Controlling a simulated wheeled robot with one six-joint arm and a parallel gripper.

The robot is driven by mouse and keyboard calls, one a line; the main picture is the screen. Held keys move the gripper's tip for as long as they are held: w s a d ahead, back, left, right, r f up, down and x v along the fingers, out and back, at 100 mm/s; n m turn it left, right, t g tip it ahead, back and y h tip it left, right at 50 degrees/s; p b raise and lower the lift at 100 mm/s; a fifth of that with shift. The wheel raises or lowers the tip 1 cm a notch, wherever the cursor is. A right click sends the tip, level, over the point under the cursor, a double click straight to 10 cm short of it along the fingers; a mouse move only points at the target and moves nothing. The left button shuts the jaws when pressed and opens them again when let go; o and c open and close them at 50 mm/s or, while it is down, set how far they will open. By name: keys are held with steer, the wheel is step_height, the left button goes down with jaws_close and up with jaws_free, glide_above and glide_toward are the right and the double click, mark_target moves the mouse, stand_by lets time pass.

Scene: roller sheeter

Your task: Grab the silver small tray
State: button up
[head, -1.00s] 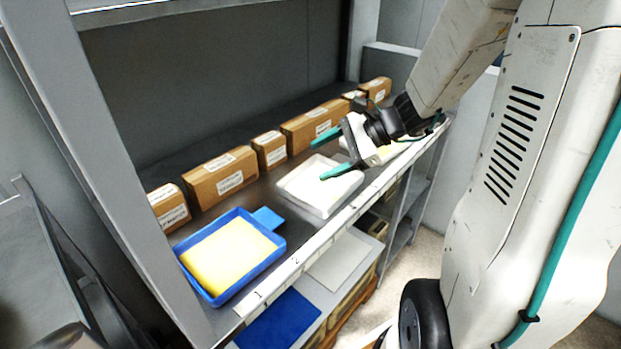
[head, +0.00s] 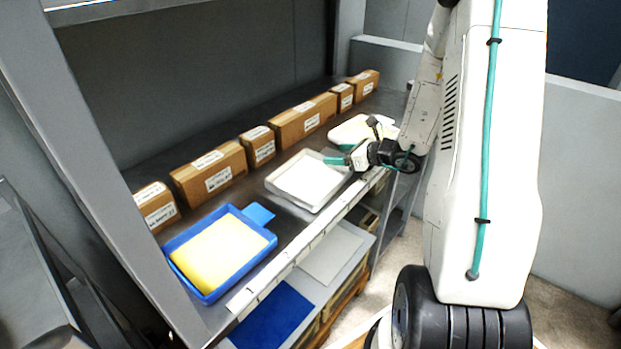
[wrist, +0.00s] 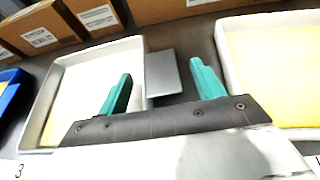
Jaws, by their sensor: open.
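The silver small tray (head: 335,193) lies on the shelf in the middle of the row, with a pale sheet inside. In the wrist view the tray (wrist: 43,98) is at the left, and its flat grey tab (wrist: 163,73) sticks out to the right. My gripper (head: 337,159) is at the tray's right end in the head view. In the wrist view my gripper (wrist: 162,88) is open and empty, with one teal finger on each side of the tab in the picture. The left finger overlaps the tray's edge. I cannot tell the height gap.
A blue tray (head: 268,247) with a yellow sheet lies at the left. Another pale tray (wrist: 226,62) with a yellow sheet is close to my right finger. Several cardboard boxes (head: 212,176) line the back. A lower shelf (head: 318,268) holds flat sheets.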

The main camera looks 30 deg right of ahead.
steer(key=shift+w+a+f, duration=0.25)
steer(key=shift+w, duration=0.3)
steer(key=c, duration=1.3)
steer(key=shift+o, duration=0.2)
steer(key=shift+r, duration=0.15)
